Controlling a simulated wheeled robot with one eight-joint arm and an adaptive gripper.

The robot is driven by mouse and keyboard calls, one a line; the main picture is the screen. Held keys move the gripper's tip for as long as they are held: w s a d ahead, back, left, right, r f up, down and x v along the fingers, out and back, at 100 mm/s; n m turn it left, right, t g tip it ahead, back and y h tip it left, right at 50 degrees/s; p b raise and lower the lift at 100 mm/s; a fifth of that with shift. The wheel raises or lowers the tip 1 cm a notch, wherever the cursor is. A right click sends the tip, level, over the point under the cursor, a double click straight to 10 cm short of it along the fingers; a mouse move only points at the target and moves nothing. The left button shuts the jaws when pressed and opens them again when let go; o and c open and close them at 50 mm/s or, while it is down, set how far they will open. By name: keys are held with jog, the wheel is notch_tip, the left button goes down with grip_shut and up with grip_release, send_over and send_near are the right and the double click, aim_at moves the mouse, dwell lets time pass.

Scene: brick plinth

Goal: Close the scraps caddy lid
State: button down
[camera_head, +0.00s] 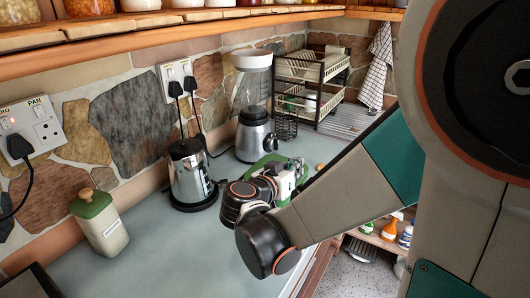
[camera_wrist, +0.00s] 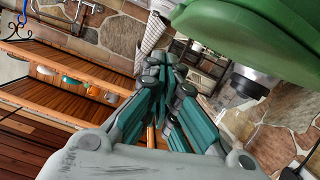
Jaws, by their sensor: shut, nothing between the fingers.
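A green thing (camera_head: 270,160), which I take to be the scraps caddy, stands on the worktop behind my wrist in the head view. My arm covers much of it there. A large, smooth green part (camera_wrist: 265,35) fills the upper right of the wrist view, very close to the camera. Whether it is the lid or the body, and how far the lid stands open, I cannot tell. My gripper (camera_wrist: 160,65) is shut and empty, its fingertips together to the left of this green part. In the head view my gripper (camera_head: 290,180) is beside the green thing; contact is unclear.
A blender (camera_head: 256,130) and a steel kettle-like appliance (camera_head: 190,175) stand behind, near the wall. A cream canister (camera_head: 100,222) with a green lid is at the left. A dish rack (camera_head: 310,85) stands at the back.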

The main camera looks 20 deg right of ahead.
jog(key=shift+s+d+f+m+b, duration=0.2)
jog(key=shift+f+b, duration=0.1)
jog(key=shift+f, duration=0.2)
jog(key=shift+s+d+f+m+b, duration=0.1)
jog(key=shift+f+m+b, duration=0.15)
jog(key=shift+f, duration=0.25)
jog(key=shift+s+d+f+b, duration=0.1)
jog(key=shift+s+f+b, duration=0.15)
jog(key=shift+f+b, duration=0.45)
jog(key=shift+f, duration=0.15)
